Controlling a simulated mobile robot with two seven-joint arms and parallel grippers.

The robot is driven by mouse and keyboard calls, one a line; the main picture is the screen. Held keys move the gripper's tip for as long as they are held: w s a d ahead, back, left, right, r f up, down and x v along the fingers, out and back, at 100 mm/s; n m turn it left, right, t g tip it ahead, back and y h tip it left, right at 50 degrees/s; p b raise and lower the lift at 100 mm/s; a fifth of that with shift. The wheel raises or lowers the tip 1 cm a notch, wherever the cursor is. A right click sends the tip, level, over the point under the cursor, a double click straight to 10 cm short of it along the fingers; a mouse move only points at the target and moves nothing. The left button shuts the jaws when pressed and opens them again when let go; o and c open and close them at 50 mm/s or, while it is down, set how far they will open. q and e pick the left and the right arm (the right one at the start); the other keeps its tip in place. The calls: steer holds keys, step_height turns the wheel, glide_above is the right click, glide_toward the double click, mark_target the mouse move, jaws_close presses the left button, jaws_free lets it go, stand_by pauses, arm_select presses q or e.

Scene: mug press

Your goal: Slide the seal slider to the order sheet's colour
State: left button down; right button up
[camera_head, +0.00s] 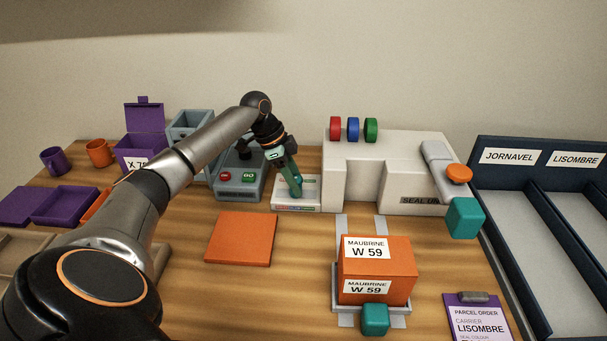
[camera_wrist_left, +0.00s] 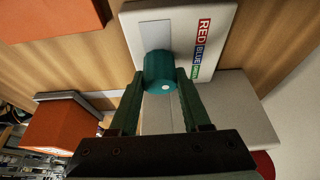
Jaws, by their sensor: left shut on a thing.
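The seal slider is a teal round knob (camera_wrist_left: 160,70) on a white plate (camera_wrist_left: 140,14) with a grey slot. The plate (camera_head: 310,185) also shows in the head view, left of the white press. Printed RED, BLUE and GREEN labels (camera_wrist_left: 201,50) run along one edge. The knob appears nearest the green label, but its height makes the exact position hard to tell. My left gripper (camera_head: 295,190) is shut on the knob, with one finger on each side in the left wrist view (camera_wrist_left: 162,86). The purple order sheet (camera_head: 479,320) reads LISOMBRE; its seal colour is cut off.
The white press (camera_head: 400,160) carries red, blue and green discs (camera_head: 353,129). An orange parcel (camera_head: 376,270) marked MAUBRINE W 59 sits on a tray in front. An orange slab (camera_head: 240,238) lies left of it. A grey button box (camera_head: 238,182) stands beside the slider plate.

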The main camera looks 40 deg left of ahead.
arm_select(q)
steer(key=shift+c, duration=1.8)
jaws_free()
steer(key=shift+r, duration=0.1)
steer(key=p+v, duration=0.1)
steer(key=v, duration=1.1)
steer(key=shift+r, duration=0.2)
steer(key=shift+d, duration=0.1)
